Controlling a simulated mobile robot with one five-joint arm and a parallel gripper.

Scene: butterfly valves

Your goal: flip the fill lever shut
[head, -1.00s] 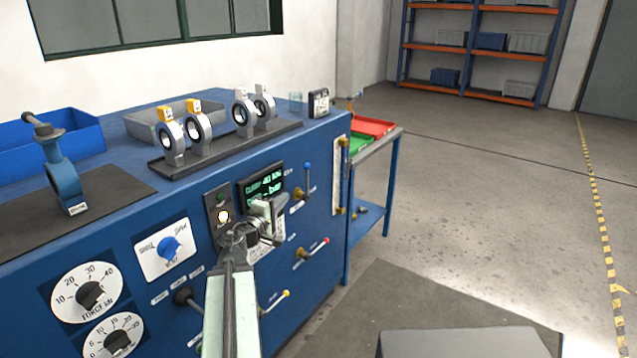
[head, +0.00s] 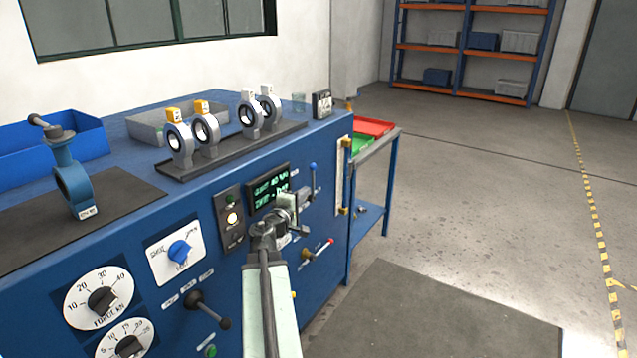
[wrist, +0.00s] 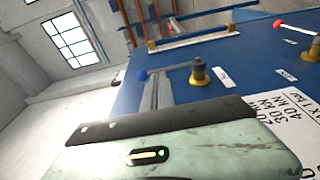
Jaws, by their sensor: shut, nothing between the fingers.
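A lever with a blue knob (head: 313,166) stands upright on the blue panel, near the screen's right side. I take it for the fill lever, but its label is not readable. In the wrist view the blue knob (wrist: 142,74) joins by a grey handle to a brass valve stem (wrist: 200,74). My gripper (head: 302,198) is shut and empty, just in front of this lever's lower part and partly covering its brass base. The fingers also show in the wrist view (wrist: 158,82), close beside the handle; whether they touch it I cannot tell.
A red-tipped lever (head: 318,250) sits below on the panel. A lit screen (head: 266,190) and a black-knobbed lever (head: 207,308) are to the left. A blue-framed side table (head: 372,212) with red and green trays stands right of the bench. The floor on the right is open.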

